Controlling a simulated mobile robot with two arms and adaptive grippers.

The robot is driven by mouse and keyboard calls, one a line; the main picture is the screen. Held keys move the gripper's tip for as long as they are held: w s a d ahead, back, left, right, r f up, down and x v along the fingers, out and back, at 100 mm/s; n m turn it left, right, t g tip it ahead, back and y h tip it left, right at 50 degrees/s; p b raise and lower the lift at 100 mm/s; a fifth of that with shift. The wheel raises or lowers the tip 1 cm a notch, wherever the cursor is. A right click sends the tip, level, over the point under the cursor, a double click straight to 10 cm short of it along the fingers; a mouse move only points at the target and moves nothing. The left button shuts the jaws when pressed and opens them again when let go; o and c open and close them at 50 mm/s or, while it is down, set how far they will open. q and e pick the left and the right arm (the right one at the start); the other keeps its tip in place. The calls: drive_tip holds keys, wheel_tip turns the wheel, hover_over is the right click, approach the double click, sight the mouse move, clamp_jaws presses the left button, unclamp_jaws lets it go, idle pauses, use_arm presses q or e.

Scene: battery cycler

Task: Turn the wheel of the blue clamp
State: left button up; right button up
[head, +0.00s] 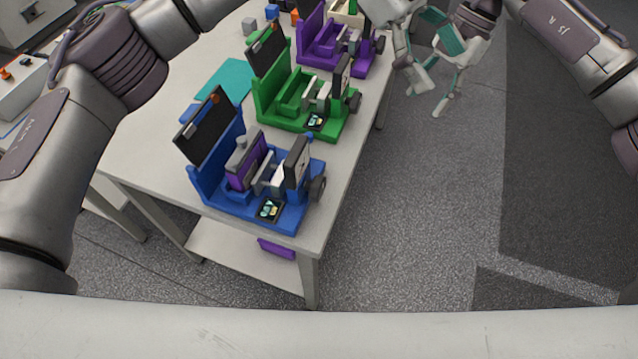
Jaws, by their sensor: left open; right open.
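The blue clamp (215,190) stands on the near end of the table, with a purple and grey block (246,168) in it. Its dark wheel (317,189) is on its right side, near the table's right edge. Nothing touches the wheel. My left gripper (424,45) is open at the top, right of the table and well away from the blue clamp. My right gripper (428,100) is open just below it, over the floor. The two grippers overlap in the picture, so some fingers are partly hidden.
A green clamp (268,108) and a purple clamp (310,45) stand behind the blue one on the white table (140,150). A teal mat (224,80) lies left of the green clamp. A purple piece (276,249) is on the lower shelf. Floor right of the table is clear.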

use_arm(q)
wheel_tip(320, 180, down, 12)
drive_tip(key=s+a+n+t+y, duration=0.2)
drive_tip(key=s+a+y, duration=0.1)
drive_tip(key=y, duration=0.4)
drive_tip(key=n+t+y, duration=0.2)
drive_tip(key=t+y, duration=0.1)
drive_tip(key=y, duration=0.4)
approach(325, 178)
drive_tip(key=x, duration=1.2)
drive_tip(key=shift+s+a, duration=0.2)
drive_tip(key=shift+s, duration=0.25)
drive_tip(key=c, duration=1.2)
drive_tip(key=shift+w+m+g+y, duration=0.1)
drive_tip(key=shift+m+g+y, duration=0.35)
drive_tip(key=shift+g, duration=1.35)
drive_tip(key=shift+d, duration=0.1)
